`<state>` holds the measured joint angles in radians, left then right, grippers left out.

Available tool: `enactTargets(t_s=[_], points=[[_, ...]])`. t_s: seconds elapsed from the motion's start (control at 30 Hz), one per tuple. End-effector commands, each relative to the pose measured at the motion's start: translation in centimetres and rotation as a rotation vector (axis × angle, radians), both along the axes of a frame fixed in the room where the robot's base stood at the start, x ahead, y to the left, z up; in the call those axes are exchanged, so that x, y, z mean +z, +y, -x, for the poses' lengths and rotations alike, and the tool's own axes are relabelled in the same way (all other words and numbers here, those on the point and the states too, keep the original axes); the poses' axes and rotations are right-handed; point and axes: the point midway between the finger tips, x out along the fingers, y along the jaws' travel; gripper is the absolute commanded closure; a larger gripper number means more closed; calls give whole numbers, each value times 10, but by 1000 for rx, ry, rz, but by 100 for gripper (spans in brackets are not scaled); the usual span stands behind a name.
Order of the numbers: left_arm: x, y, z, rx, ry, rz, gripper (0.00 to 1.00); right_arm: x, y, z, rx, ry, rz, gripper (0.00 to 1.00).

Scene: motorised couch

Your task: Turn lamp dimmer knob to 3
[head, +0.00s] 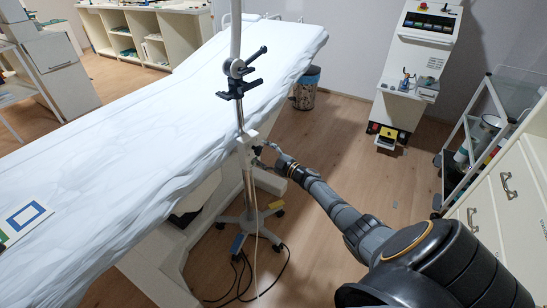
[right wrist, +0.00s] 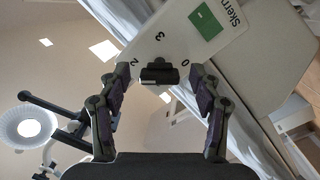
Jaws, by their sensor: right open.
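The lamp dimmer knob (right wrist: 158,73) is a dark bar-shaped knob on a pale panel (right wrist: 185,35) in the right wrist view. The digits 2, 3 and 0 show around it, with 3 above it. The bar lies roughly level in that view; I cannot tell which digit it marks. My right gripper (right wrist: 153,80) is open, with one finger on each side of the knob and apart from it. In the head view my right gripper (head: 265,154) is beside the pale box (head: 245,149) on the lamp pole; the knob is too small to make out there. My left gripper is out of view.
The lamp pole (head: 238,100) stands on a wheeled base (head: 250,222) beside the white-covered couch (head: 130,150). Cables (head: 240,275) lie on the floor. A trolley (head: 470,140) and drawers (head: 510,190) stand at the right. A green label (right wrist: 206,21) is on the panel above the knob.

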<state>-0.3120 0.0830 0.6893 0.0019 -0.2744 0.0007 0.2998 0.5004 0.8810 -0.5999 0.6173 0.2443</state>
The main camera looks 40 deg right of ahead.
Motion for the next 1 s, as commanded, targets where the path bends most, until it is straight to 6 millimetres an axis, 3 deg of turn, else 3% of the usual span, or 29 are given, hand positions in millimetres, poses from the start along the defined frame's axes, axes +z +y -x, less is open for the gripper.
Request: enactTargets(t_s=[0.2, 0.4, 0.57, 1.0], points=[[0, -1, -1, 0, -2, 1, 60, -1, -11, 52, 4, 5, 4, 36], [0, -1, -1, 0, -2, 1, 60, -1, -19, 87, 2, 3, 2, 36], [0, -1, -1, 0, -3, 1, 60, 0, -21, 98, 1, 1, 0, 36], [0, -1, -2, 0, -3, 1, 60, 0, -22, 98, 1, 1, -1, 36]])
